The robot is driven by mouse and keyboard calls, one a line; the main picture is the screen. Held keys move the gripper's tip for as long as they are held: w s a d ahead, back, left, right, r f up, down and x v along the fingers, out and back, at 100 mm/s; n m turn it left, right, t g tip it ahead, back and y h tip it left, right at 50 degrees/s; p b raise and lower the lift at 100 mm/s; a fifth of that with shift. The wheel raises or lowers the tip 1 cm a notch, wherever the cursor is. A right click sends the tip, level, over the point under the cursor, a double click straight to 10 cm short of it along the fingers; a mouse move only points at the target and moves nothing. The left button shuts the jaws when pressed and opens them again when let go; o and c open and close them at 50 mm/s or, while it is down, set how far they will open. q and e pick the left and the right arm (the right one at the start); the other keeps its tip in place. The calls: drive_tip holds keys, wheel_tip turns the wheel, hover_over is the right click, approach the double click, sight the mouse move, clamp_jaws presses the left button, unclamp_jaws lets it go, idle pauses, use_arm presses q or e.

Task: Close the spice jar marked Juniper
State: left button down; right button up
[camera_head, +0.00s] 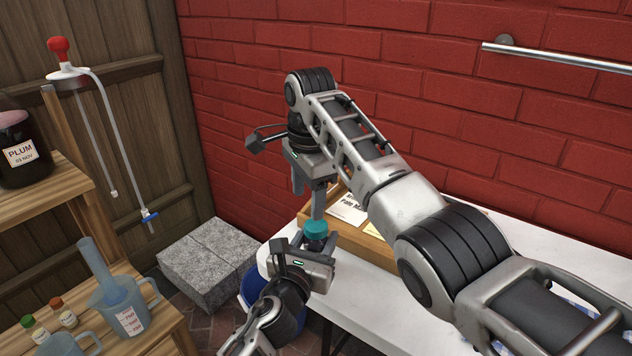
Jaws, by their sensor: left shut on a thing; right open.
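A small jar with a teal lid (316,229) is held above the left end of the white table. My lower, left gripper (316,243) is shut on the jar, and its fingers hide most of the jar body. No name on the jar can be read. The lid sits at the top of the jar; I cannot tell whether it is seated tight. My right gripper (314,206) points down from above, open, with its fingertips right at or just over the lid. I cannot tell whether they touch it.
A wooden tray (372,243) with printed cards lies on the white table (378,292) behind the jar. My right arm covers much of the table. At left, wooden shelves (62,192) hold a plum jar (22,150), jugs (125,308) and small bottles (63,313). A blue bucket (250,285) stands below.

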drive_tip(key=n, duration=0.2)
drive_tip(key=r+n, duration=0.1)
drive_tip(key=n, duration=0.2)
drive_tip(key=shift+n, duration=0.3)
drive_tip(key=n, duration=0.3)
drive_tip(key=shift+a+r, duration=0.1)
drive_tip(key=shift+r, duration=0.15)
drive_tip(key=n, duration=0.5)
drive_tip(key=shift+r, duration=0.3)
drive_tip(key=n, duration=0.5)
drive_tip(key=shift+s+r, duration=0.1)
drive_tip(key=shift+r, duration=0.1)
drive_tip(key=n, duration=0.2)
drive_tip(key=shift+s+r+n, duration=0.1)
drive_tip(key=shift+n, duration=0.3)
drive_tip(key=n, duration=0.5)
drive_tip(key=shift+s+d+r, duration=0.1)
drive_tip(key=shift+d+r, duration=0.05)
drive_tip(key=shift+d, duration=0.15)
drive_tip(key=n, duration=0.5)
drive_tip(key=shift+s+d+g, duration=0.15)
drive_tip(key=shift+d+g, duration=0.1)
drive_tip(key=shift+g, duration=0.05)
drive_tip(key=n, duration=0.5)
drive_tip(key=shift+s+d+r, duration=0.1)
drive_tip(key=shift+s+d, duration=0.05)
drive_tip(key=shift+d, duration=0.15)
